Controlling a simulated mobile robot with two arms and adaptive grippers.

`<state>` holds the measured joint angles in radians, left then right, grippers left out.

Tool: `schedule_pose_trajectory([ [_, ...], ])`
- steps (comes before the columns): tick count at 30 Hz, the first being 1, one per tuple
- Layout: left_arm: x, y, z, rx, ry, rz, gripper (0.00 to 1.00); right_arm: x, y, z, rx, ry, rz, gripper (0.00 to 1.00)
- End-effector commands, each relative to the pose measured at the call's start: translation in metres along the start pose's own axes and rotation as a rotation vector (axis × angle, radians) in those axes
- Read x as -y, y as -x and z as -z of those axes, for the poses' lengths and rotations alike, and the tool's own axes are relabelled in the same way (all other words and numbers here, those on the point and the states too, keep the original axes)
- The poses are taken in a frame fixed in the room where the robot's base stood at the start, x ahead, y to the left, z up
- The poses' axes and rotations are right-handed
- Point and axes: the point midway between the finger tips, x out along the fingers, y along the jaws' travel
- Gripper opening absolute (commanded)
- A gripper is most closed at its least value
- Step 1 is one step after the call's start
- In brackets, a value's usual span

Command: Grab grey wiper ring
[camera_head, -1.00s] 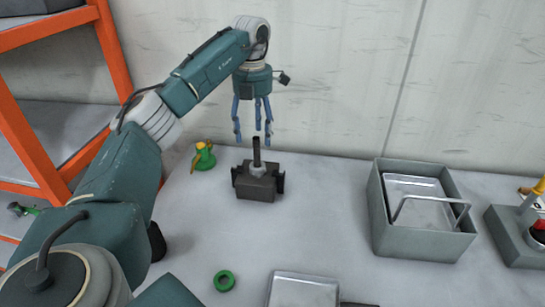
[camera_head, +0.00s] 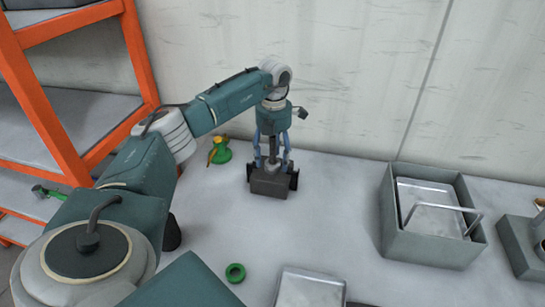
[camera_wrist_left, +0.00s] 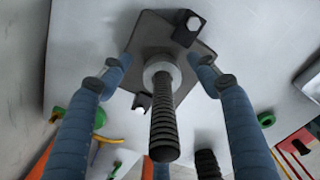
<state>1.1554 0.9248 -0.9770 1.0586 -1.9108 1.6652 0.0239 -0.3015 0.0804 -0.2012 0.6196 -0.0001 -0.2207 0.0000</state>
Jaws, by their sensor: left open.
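The grey wiper ring (camera_wrist_left: 161,73) sits around the foot of a dark threaded screw (camera_wrist_left: 165,128), on the dark jack body (camera_wrist_left: 146,35) in the left wrist view. The jack (camera_head: 269,184) stands on the table near the back wall in the head view. There the ring is hard to make out behind the fingers. My left gripper (camera_head: 271,160) points down over the jack, its blue fingers open around the screw. In the wrist view, fingers of the gripper (camera_wrist_left: 158,78) stand on both sides of the ring, apart from it. My right gripper is not in view.
A green and yellow item (camera_head: 220,151) stands left of the jack. A green ring (camera_head: 235,273) lies nearer the front. A metal tray (camera_head: 310,291) is at the front edge, and a grey bin (camera_head: 432,250) stands right. An orange shelf (camera_head: 55,110) is at left.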

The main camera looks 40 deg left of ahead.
Motion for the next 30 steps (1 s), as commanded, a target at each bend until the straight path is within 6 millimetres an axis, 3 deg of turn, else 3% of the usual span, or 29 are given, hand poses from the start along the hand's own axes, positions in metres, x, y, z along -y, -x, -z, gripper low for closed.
schedule_pose_trajectory([
  [7,0.0001,-0.003,-0.0002,0.0,0.0,0.0,0.61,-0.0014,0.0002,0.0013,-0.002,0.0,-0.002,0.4],
  [13,0.0001,-0.0028,-0.0002,0.0,0.0,0.0,0.23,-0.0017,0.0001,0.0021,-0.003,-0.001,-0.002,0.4],
  [14,0.0002,-0.0028,-0.0003,0.001,0.0,0.0,0.22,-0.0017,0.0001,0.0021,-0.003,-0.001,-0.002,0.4],
  [30,0.0004,0.0037,-0.0018,0.005,-0.001,0.001,0.21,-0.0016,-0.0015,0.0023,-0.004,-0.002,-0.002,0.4],
])
